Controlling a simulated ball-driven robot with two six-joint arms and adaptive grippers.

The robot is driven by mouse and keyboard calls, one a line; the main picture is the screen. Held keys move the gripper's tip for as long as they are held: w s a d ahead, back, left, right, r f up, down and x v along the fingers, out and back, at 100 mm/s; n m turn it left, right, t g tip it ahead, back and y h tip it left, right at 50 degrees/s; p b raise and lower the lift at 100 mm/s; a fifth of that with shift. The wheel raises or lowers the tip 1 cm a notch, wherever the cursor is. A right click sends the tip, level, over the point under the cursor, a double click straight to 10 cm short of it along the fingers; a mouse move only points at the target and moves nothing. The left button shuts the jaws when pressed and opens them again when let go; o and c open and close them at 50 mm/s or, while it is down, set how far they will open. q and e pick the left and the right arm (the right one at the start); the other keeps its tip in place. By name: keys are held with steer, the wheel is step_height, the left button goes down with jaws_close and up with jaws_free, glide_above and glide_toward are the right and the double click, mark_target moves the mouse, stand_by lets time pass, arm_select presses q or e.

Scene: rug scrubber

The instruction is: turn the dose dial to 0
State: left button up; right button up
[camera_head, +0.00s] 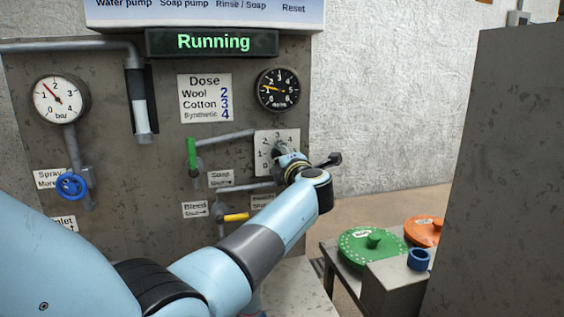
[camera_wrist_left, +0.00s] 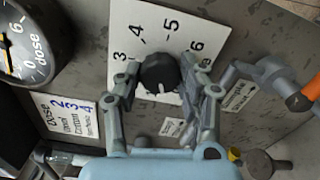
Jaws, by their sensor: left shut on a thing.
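The dose dial is a dark round knob (camera_wrist_left: 160,73) on a white number plate (camera_wrist_left: 143,28); in the wrist view 3, 4, 5 and 6 show around it. A small white mark shows on the knob's face at its lower side; I cannot tell which number it points to. My left gripper (camera_wrist_left: 161,82) is shut on the knob, one finger on each side. In the head view the plate (camera_head: 264,147) is partly covered by my left wrist, and the knob is mostly hidden. The black dose gauge (camera_head: 278,89) has a yellow needle pointing left. My right gripper is out of view.
A green lever (camera_head: 192,153) and a yellow lever (camera_head: 236,217) sit left of and below the dial. A blue valve wheel (camera_head: 71,186) is farther left. A dose label (camera_head: 205,97) lists wool 2, cotton 3, synthetic 4. Green (camera_head: 358,248) and orange discs (camera_head: 424,230) lie at right.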

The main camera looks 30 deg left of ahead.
arm_select(q)
steer(key=n+b, duration=0.1)
steer(key=n, duration=0.3)
steer(key=shift+f+b, duration=0.15)
steer(key=shift+b, duration=0.25)
stand_by(0.4)
steer(key=o, duration=1.2)
steer(key=shift+s+d, duration=0.1)
steer(key=v, duration=0.7)
steer(key=shift+s+d, duration=0.1)
steer(key=shift+s, duration=0.05)
